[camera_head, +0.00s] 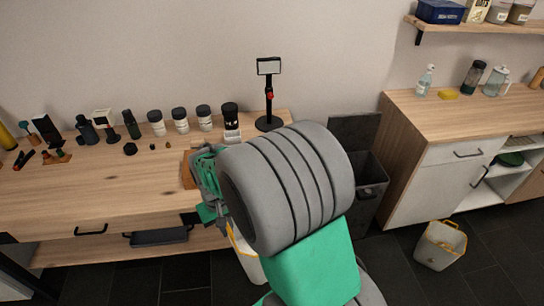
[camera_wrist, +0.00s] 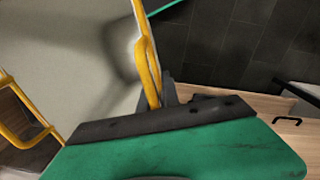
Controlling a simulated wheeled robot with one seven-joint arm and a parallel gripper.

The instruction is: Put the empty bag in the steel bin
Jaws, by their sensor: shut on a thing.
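In the head view, a pale bag (camera_head: 246,258) with a yellow handle hangs below my gripper, mostly hidden behind my arm. In the wrist view, the bag (camera_wrist: 70,60) fills the left side, and its yellow handle passes between the fingers of my gripper (camera_wrist: 160,95), which is shut on it. The visible pale surface looks bare; I cannot see the whole inside. A dark grey bin (camera_head: 368,203) stands on the floor between the table and the counter, its lid (camera_head: 352,131) raised. The bag is left of the bin and apart from it.
A second pale container (camera_head: 440,246) with a yellow rim and handle stands on the dark floor at right. The wooden table (camera_head: 75,195) holds jars, bottles and a black stand (camera_head: 269,95). A counter (camera_head: 410,125) borders the bin's right side.

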